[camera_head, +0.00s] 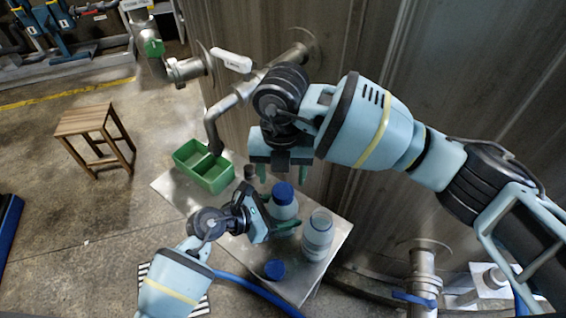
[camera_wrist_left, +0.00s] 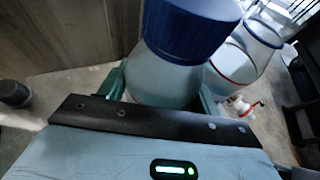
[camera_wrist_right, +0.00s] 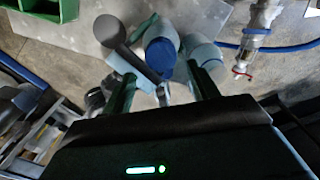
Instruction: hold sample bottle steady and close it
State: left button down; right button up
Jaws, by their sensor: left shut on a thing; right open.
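My left gripper (camera_head: 275,226) is shut on a pale bottle (camera_head: 284,211), which stands on the metal table. A blue cap (camera_head: 283,193) sits on its mouth; I cannot tell how tightly. The left wrist view shows the bottle body (camera_wrist_left: 160,82) between the fingers and the cap (camera_wrist_left: 190,28) above them. My right gripper (camera_head: 284,174) is open and empty, just above and behind the capped bottle. In the right wrist view the cap (camera_wrist_right: 160,58) shows between and beyond its fingers. A second bottle (camera_head: 318,237) stands to the right, with no blue cap on top.
A loose blue cap (camera_head: 274,269) lies on the table (camera_head: 300,283) near its front edge. A green two-part bin (camera_head: 203,166) sits at the back left under a metal pipe (camera_head: 213,130). A small dark cylinder (camera_head: 249,172) stands near my right gripper. The large tank wall closes off the back.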

aim_at(283, 191)
jog(key=n, duration=0.6)
jog(key=shift+r+n, duration=0.3)
jog(key=shift+r, duration=0.1)
jog(key=n, duration=0.6)
jog(key=shift+r, duration=0.3)
jog(key=n, duration=0.6)
jog(key=shift+r+n, duration=0.3)
jog(key=shift+n, duration=0.1)
jog(key=n, duration=0.7)
jog(key=shift+w+d+r, duration=0.1)
jog(key=shift+d+r, duration=0.05)
jog(key=shift+r, duration=0.15)
jog(key=shift+f, duration=0.1)
jog(key=shift+f, duration=3.9)
jog(key=c, duration=1)
jog(key=o, duration=1.2)
jog(key=shift+c, duration=0.2)
